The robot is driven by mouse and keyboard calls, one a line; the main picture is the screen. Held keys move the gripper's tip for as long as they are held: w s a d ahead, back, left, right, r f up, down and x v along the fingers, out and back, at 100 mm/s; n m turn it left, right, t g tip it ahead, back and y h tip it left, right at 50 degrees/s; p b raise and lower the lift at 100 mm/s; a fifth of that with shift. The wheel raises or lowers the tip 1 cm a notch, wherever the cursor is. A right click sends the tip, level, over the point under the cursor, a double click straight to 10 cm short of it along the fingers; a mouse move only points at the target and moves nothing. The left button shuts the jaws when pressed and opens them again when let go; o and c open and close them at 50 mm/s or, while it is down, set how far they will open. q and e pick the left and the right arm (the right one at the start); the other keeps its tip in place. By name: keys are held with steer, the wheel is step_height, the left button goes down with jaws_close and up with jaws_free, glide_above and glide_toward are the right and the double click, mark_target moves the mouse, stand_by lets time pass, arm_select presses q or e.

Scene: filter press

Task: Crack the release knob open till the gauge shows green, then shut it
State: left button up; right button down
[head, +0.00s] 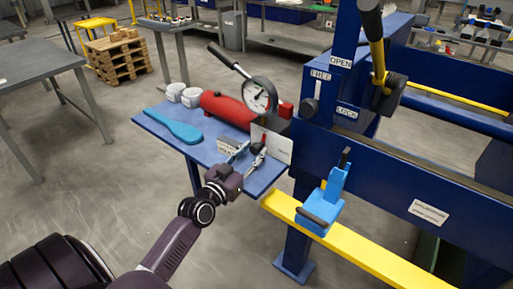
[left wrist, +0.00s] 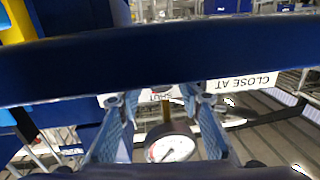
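The gauge (head: 260,95) has a white dial and a dark rim, and stands above a red cylinder (head: 226,108) on a blue shelf. Its needle shows, but I cannot make out a green zone. My left gripper (head: 249,154) is below the gauge, in front of a white plate; its fingers are apart. A dark knob-like part (head: 258,147) shows by the fingertips, partly hidden. In the left wrist view, a round dial (left wrist: 171,148) with a brass stem lies between the spread fingers (left wrist: 162,125); contact is not visible. My right gripper is out of view.
A black pump lever (head: 228,59) rises beside the gauge. The blue press frame (head: 390,165) and yellow rail (head: 350,250) stand at the right.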

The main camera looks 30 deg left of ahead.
arm_select(q)
steer(key=shift+w, duration=1.2)
steer(key=shift+c, duration=0.6)
steer(key=c, duration=0.7)
steer(key=shift+r+n+p, duration=0.15)
steer(key=shift+n+p, duration=0.45)
steer(key=shift+p, duration=0.05)
steer(key=shift+c, duration=0.2)
steer(key=shift+a+n+p, duration=0.1)
steer(key=shift+n+p, duration=0.2)
steer(key=shift+n, duration=0.3)
steer(key=o, duration=0.9)
steer(key=shift+c, duration=0.2)
